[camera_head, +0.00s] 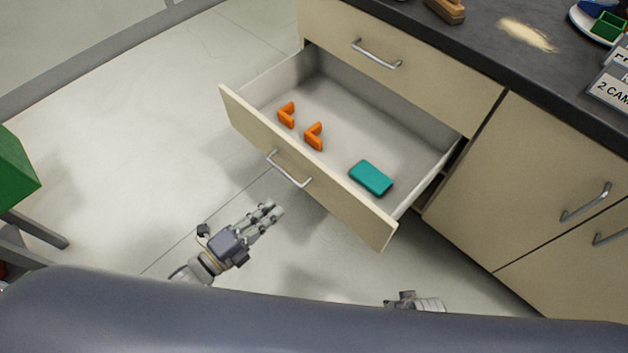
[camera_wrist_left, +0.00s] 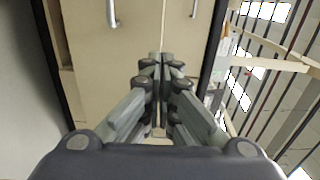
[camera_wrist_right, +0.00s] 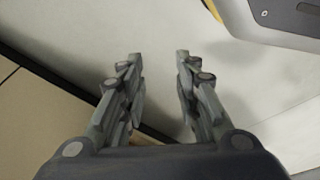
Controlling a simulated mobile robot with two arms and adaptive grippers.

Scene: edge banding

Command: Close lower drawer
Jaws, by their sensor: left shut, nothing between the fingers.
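The lower drawer (camera_head: 345,202) is pulled far out of the cabinet, below a closed upper drawer. Its metal handle (camera_head: 289,170) is on the beige front panel. Inside lie two orange L-shaped pieces (camera_head: 314,136) and a teal block (camera_head: 371,177). My left gripper (camera_head: 272,208) is shut and empty, in front of the drawer front and apart from it in the head view. Its closed fingers also show in the left wrist view (camera_wrist_left: 157,60), with cabinet fronts beyond. My right gripper is mostly hidden in the head view; in the right wrist view (camera_wrist_right: 158,58) it is open and empty.
The dark countertop (camera_head: 480,50) carries a wooden brush (camera_head: 445,10), a pale dust pile (camera_head: 526,34) and a plate at the right. Closed cabinet doors (camera_head: 535,185) stand right of the drawer. A green box (camera_head: 15,172) is at the left. The floor before the drawer is clear.

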